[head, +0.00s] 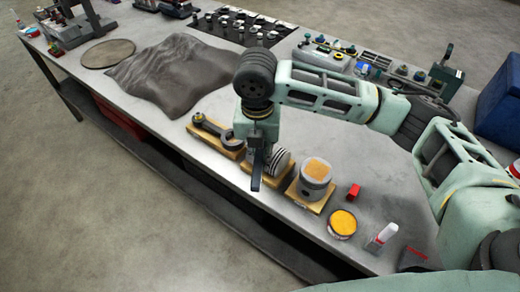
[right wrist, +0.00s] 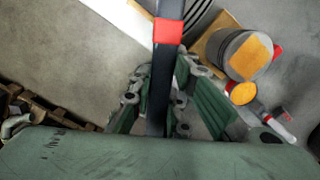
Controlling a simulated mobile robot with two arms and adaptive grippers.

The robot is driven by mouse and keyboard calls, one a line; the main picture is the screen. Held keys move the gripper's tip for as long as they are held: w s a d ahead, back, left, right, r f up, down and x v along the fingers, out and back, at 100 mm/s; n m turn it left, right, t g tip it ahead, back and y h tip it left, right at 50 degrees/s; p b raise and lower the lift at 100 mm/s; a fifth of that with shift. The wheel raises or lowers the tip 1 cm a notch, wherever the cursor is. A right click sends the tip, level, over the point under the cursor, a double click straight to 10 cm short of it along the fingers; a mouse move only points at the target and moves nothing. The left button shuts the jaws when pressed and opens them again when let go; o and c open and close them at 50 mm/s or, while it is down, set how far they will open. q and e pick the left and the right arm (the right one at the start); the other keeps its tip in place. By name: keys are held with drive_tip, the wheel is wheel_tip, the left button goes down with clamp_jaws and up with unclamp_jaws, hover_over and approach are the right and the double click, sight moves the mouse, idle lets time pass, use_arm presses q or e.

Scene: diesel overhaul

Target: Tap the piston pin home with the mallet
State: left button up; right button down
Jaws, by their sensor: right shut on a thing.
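My right gripper (head: 261,150) hangs over the front edge of the bench, pointing down. In the right wrist view its fingers (right wrist: 158,98) are shut on a dark handle with a red band, which I take to be the mallet (right wrist: 161,75). The mallet's head cannot be made out. A ringed piston (head: 282,162) lies on a wooden block just behind the gripper, partly hidden by it. A second piston (head: 315,174) stands upright on its own block to the right, with an orange patch on top and a dark hole in its side. I cannot make out the piston pin. My left gripper is not in view.
A connecting rod (head: 213,130) lies on a block to the left. A red block (head: 354,191), an orange-topped round tin (head: 342,223) and a white bottle (head: 383,236) stand to the right. A dark cloth (head: 170,75) and a black parts tray (head: 245,26) lie farther back.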

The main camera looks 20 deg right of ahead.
drive_tip(key=shift+p, duration=0.45)
wheel_tip(320, 180, down, 2)
drive_tip(key=p, duration=0.2)
drive_tip(key=shift+w+f+p, duration=0.1)
drive_tip(key=shift+f+p, duration=0.1)
drive_tip(key=shift+p, duration=0.15)
drive_tip(key=shift+r+p, duration=0.35)
drive_tip(key=shift+r, duration=0.05)
idle(0.3)
